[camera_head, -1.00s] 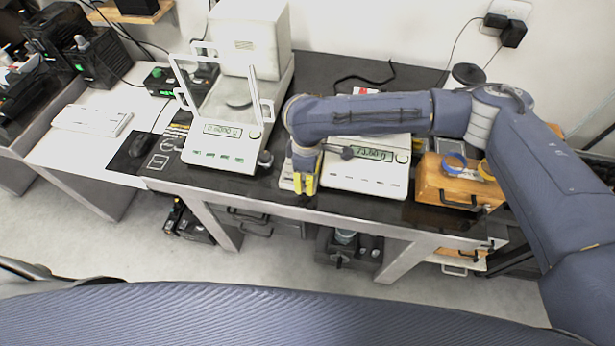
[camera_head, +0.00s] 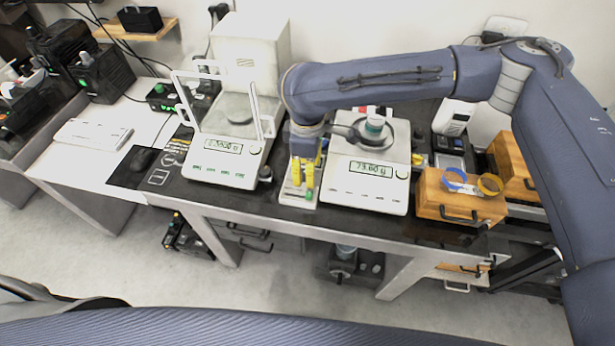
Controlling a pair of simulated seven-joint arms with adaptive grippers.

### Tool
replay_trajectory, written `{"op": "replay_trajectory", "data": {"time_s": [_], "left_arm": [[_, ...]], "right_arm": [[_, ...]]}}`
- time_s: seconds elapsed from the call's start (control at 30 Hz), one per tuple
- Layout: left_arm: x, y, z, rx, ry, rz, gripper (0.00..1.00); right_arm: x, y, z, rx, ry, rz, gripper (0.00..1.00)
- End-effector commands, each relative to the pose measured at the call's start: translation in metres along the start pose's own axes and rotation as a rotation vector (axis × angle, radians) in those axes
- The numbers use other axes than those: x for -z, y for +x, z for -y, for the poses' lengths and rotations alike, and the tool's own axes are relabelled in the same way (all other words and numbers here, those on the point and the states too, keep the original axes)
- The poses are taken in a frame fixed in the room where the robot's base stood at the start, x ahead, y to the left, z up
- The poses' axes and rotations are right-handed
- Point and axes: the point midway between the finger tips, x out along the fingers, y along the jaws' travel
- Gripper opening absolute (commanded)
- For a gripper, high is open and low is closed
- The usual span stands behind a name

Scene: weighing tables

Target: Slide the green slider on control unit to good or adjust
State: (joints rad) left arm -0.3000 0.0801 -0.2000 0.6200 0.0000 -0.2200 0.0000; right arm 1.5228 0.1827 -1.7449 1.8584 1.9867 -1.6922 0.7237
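The control unit (camera_head: 311,200) is a small white panel between the two balances, near the table's front edge. Small green marks show on its lower face, one left and one right. They are too small for me to read the slider's position or labels. My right gripper (camera_head: 303,174) points down over the unit. Its two yellow fingers have a narrow gap between them and nothing visible in it. The fingers hide the unit's upper middle; I cannot tell whether they touch the slider. My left gripper is not in view.
The open-doored balance (camera_head: 215,168) stands close to the left. A wooden drawer box (camera_head: 455,205) with blue and yellow rings stands farther right. My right forearm spans above the right balance.

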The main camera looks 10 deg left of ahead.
Motion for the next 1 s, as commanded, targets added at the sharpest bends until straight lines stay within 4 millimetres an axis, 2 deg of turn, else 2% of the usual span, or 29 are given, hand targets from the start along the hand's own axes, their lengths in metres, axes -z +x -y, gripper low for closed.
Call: {"op": "replay_trajectory", "data": {"time_s": [0.2,0.73,0.87,0.97,1.0], "left_arm": [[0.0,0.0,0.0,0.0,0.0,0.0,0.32],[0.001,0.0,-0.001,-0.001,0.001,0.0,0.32],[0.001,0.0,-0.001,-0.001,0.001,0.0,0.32],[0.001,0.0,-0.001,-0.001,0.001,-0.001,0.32],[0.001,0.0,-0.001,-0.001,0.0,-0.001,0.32]], "right_arm": [[0.0,-0.011,0.0,0.0,-0.001,0.0,0.4],[0.002,-0.013,-0.003,-0.001,0.016,-0.014,0.4],[0.013,-0.023,-0.029,-0.016,0.132,-0.113,0.4],[0.025,-0.042,-0.072,-0.038,0.305,-0.258,0.4],[0.027,-0.053,-0.094,-0.049,0.383,-0.325,0.4]]}}
